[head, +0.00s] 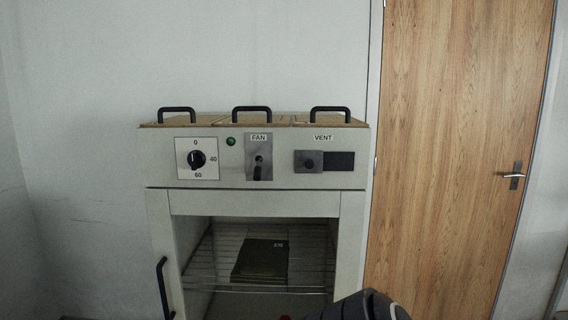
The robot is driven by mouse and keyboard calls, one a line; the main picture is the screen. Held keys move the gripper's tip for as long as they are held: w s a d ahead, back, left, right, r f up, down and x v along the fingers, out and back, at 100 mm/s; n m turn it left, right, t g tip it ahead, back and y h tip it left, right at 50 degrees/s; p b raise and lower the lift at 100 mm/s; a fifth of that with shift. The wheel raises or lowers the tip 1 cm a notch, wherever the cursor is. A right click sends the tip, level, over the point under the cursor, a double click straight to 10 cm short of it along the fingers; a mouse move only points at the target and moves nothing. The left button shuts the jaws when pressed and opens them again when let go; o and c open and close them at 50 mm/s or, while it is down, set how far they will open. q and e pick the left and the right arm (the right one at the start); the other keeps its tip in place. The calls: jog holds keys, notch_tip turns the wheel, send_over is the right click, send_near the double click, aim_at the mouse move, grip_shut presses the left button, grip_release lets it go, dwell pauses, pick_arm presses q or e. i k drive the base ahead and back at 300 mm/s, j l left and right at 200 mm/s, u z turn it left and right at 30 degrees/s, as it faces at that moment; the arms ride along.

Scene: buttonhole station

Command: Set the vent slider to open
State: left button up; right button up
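The vent slider (308,161) is a dark grey plate with a round black knob, under the label VENT at the right of the front panel. The plate sits at the left of its slot, and the dark opening (340,161) shows to its right. A dark rounded part of my own body is at the bottom edge, right of centre, well below the slider. Neither gripper's fingers show in the head view.
The panel (270,180) also has a dial (197,159), a green lamp (230,142) and a FAN switch (259,160). Black handles (252,110) stand on top. Below, a wire rack (210,270) holds a dark box (261,261). A wooden door (450,150) is at right.

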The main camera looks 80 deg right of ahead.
aim_at(306, 161)
jog(key=z, duration=2.7)
